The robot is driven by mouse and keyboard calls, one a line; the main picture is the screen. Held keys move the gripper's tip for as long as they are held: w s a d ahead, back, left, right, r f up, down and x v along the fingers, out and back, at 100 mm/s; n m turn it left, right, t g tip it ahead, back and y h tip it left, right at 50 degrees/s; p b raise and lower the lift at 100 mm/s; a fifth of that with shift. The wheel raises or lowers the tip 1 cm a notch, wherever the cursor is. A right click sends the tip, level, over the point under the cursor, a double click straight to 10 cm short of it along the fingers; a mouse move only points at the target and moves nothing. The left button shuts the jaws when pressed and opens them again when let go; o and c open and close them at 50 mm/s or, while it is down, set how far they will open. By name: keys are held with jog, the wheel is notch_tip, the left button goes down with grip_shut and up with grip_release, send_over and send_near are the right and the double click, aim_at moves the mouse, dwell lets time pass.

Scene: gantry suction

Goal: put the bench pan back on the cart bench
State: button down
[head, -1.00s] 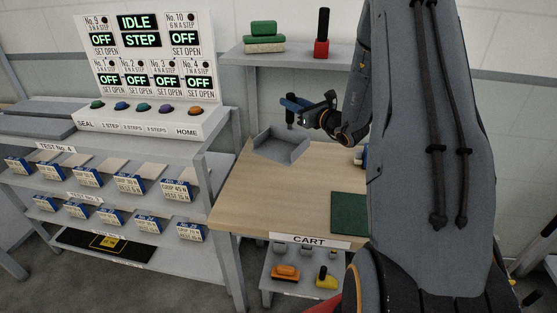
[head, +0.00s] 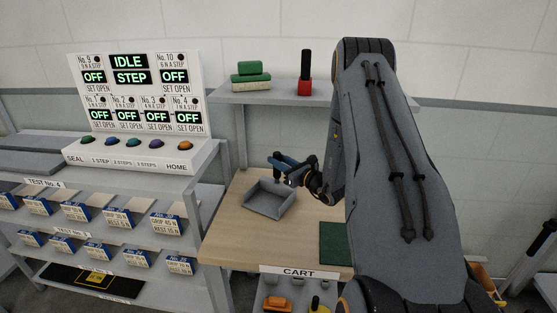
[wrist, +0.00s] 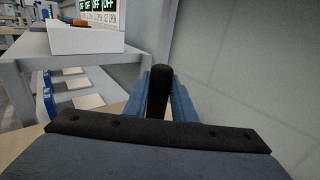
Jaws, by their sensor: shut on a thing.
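The bench pan (head: 268,204) is a shallow grey open tray over the left rear part of the wooden cart bench (head: 230,235). It looks level and empty. I cannot tell whether its underside touches the wood. My gripper (head: 281,166) is at the pan's rear side, with blue fingers shut on a dark upright handle. In the wrist view the black handle (wrist: 158,90) stands between the two blue fingers (wrist: 160,103). The pan itself is hidden there.
A green mat (head: 333,243) lies at the bench's front right. A shelf (head: 270,97) behind holds green blocks (head: 251,75) and a red-based black-handled item (head: 305,75). The test rack with its control panel (head: 135,95) stands left. Bare wood surrounds the pan's front.

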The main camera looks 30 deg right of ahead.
dwell(0.3)
jog(key=c, duration=1.5)
grip_release()
jog(key=shift+f, duration=0.1)
